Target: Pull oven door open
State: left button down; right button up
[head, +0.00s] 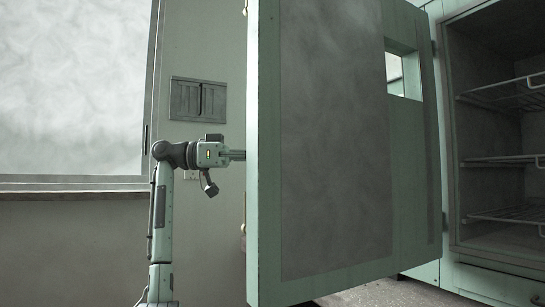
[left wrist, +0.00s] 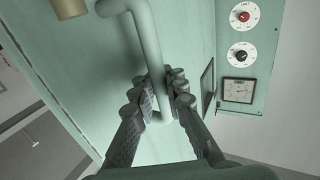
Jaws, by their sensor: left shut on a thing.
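The oven door (head: 335,150), pale green with a grey inner panel and a small window, stands swung wide open in the head view. The oven cavity (head: 500,140) shows at the right with its wire racks. My left gripper (head: 238,155) is at the door's left edge, its fingertips hidden behind the door. In the left wrist view my left gripper (left wrist: 160,85) is shut around the lower part of the pale tubular door handle (left wrist: 150,45). My right gripper is not in view.
A grey louvred wall plate (head: 198,100) and a large window (head: 75,90) are on the left. A panel with dials (left wrist: 240,55) is beyond the door in the wrist view. A little floor shows below the door.

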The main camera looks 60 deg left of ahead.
pick_arm(q)
jog(key=shift+s, duration=0.15)
jog(key=c, duration=1.6)
grip_release()
jog(key=shift+s+a, duration=0.15)
jog(key=shift+s, duration=0.05)
jog(key=shift+o, duration=0.3)
jog(key=shift+w, duration=0.1)
jog(key=v, duration=1.2)
